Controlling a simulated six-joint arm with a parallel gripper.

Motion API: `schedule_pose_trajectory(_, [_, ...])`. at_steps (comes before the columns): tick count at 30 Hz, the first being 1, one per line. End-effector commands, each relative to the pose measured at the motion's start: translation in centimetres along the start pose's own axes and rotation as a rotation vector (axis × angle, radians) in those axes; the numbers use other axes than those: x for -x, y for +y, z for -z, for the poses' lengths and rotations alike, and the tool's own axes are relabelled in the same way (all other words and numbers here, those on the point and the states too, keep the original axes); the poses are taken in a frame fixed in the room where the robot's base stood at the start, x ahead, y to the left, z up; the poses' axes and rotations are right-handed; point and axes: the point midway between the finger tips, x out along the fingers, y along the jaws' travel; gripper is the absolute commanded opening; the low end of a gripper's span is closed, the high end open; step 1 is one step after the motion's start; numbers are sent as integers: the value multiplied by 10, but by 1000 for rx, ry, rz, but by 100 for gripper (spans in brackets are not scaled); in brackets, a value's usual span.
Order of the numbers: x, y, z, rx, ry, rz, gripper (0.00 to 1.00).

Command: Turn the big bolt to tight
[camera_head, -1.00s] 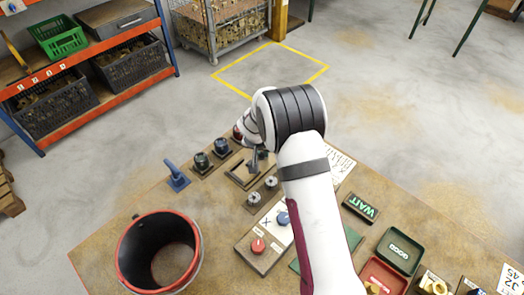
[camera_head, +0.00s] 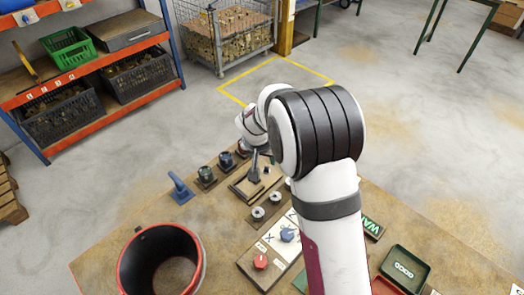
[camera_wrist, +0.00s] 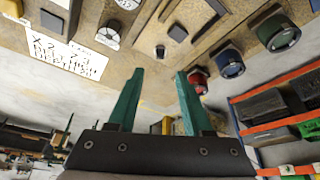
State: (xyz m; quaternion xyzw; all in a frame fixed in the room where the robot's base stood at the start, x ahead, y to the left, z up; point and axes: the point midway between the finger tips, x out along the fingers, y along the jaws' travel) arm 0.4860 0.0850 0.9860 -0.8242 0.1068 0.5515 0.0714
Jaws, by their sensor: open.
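My gripper (camera_wrist: 157,72) shows in the wrist view with its two green fingers apart and nothing between them. In the head view its fingers are not clearly visible behind my arm. No part is plainly recognisable as the big bolt. The plate also shows in the head view (camera_head: 240,190). Two small round metal pieces, one nearer (camera_head: 258,213) and one farther (camera_head: 275,197), sit beside it. Whether any of these turns cannot be told.
Dark round fittings (camera_head: 207,175) line the plate's left side, near a blue upright piece (camera_head: 180,188). A red-rimmed bucket (camera_head: 128,262) stands at front left. A panel with a red knob (camera_head: 261,262) and a blue knob (camera_head: 288,234) lies nearer. A green tray (camera_head: 405,268) is at right.

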Motion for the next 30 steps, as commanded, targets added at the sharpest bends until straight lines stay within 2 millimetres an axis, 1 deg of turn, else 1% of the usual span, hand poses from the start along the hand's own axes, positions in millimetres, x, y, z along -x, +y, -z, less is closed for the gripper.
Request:
schedule_pose_trajectory(1, [16, -1, 1, 0, 4, 2, 50])
schedule_pose_trajectory(3, [36, 0, 1, 0, 4, 2, 50])
schedule_pose_trajectory(6, [56, 0, 0, -1, 2, 1, 50])
schedule_pose_trajectory(9, [67, 0, 0, 1, 0, 0, 50])
schedule_pose_trajectory(12, [71, 0, -1, 1, -2, -1, 50])
schedule_pose_trajectory(24, [72, 2, -1, -2, -3, -2, 50])
schedule_pose_trajectory(26, [82, 12, -5, -14, -15, -9, 50])
schedule_pose_trajectory(28, [110, 41, -23, -52, -59, -27, 50])
schedule_pose_trajectory(29, [126, 57, -37, -73, -89, -34, 50])
schedule_pose_trajectory(30, [147, 79, -60, -103, -136, -41, 50])
